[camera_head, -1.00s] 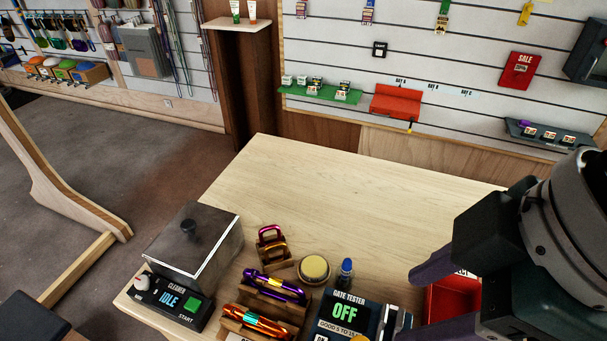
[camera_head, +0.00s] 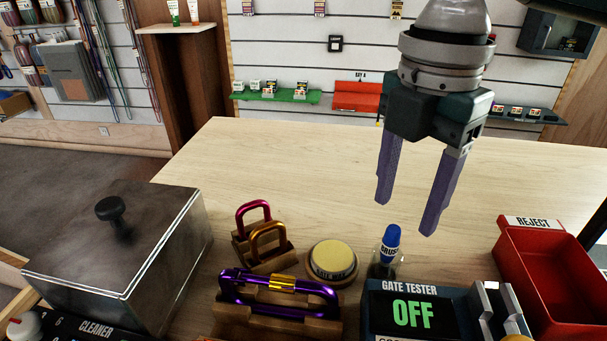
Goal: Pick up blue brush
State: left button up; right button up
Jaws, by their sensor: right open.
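The blue brush (camera_head: 391,238) stands upright in a small clear holder (camera_head: 384,266) on the table, behind the gate tester. Its blue top carries the letters "BRUSH", and its lower part is inside the holder. My right gripper (camera_head: 408,214) hangs over the table with its two purple fingers pointing down. The fingers are apart and empty. They appear above and behind the brush, not touching it. My left gripper is not in view.
The gate tester (camera_head: 372,310) reads OFF in front of the brush. A round yellow tin (camera_head: 333,260) and carabiners on wooden stands (camera_head: 278,325) are to the left. A red reject bin (camera_head: 540,285) is right, a metal cleaner box (camera_head: 120,255) far left. The table's back (camera_head: 290,165) is clear.

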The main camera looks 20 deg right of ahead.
aim_at(395, 229)
jog(key=f, duration=0.6)
jog(key=shift+w+a, duration=0.15)
jog(key=shift+a, duration=0.05)
jog(key=shift+c, duration=0.2)
grip_shut()
